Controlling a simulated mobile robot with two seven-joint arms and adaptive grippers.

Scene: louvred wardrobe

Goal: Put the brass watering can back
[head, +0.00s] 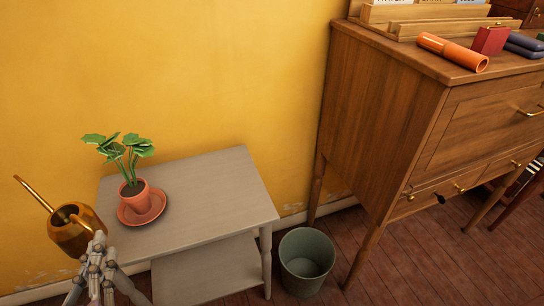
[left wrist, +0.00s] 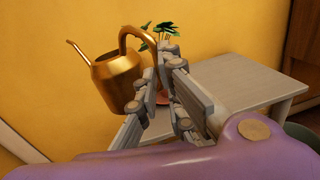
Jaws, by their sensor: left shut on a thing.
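The brass watering can (head: 70,236) is at the left edge of the table in the head view, with its long spout pointing up to the left. In the left wrist view, the can (left wrist: 117,80) hangs upright with its curved handle between my fingers. My left gripper (head: 98,250) is shut on the can's handle; it also shows in the left wrist view (left wrist: 160,75). Whether the can touches the table I cannot tell. My right gripper is not in view.
A grey side table (head: 225,195) with a lower shelf bears a potted plant (head: 134,194) on a terracotta saucer (head: 143,216). The table's right half is clear. A grey-green bin (head: 306,260) stands on the floor beside a wooden desk (head: 385,110).

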